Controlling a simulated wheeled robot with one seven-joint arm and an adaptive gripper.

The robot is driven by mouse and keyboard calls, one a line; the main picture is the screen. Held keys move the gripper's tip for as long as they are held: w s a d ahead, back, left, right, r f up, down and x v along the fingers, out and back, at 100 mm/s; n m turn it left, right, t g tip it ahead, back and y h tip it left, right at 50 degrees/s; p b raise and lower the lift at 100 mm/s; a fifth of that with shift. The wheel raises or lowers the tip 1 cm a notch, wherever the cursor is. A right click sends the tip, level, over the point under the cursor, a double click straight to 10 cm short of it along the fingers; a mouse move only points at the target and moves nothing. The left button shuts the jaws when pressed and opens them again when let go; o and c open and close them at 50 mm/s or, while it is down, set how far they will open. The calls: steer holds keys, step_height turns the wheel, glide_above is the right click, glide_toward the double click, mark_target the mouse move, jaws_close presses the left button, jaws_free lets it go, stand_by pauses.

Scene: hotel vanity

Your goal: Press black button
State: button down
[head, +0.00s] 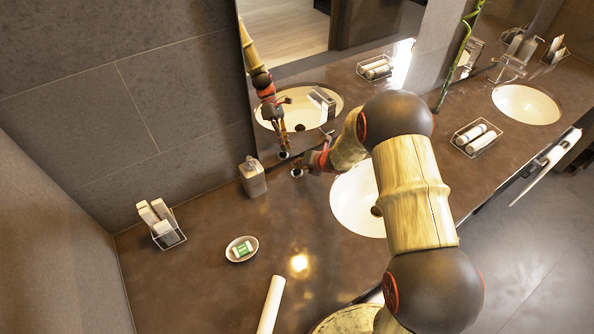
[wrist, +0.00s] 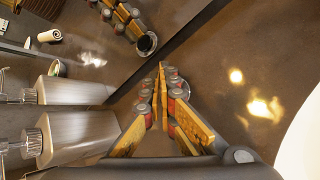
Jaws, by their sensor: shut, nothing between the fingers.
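The black button (head: 297,173) is a small dark disc with a pale rim, on the counter close to the mirror in the head view. My gripper (head: 303,164) is shut and empty, with its tips right at the button; I cannot tell whether they touch it. In the wrist view the closed fingers (wrist: 161,72) converge near the mirror's lower edge. There the button itself seems hidden behind the fingers, and its dark round reflection shows in the mirror (wrist: 110,60).
A soap dispenser (head: 252,177) stands left of my gripper, and a sink basin (head: 357,203) lies to its right. A soap dish (head: 241,249), a wire holder with bottles (head: 170,238) and a rolled white towel (head: 270,304) are on the counter. The counter between them is clear.

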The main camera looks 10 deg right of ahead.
mark_target(299, 171)
steer(key=shift+r, duration=0.1)
step_height(299, 171, up, 6)
steer(key=p, duration=0.3)
steer(key=shift+p, duration=0.4)
stand_by(0.3)
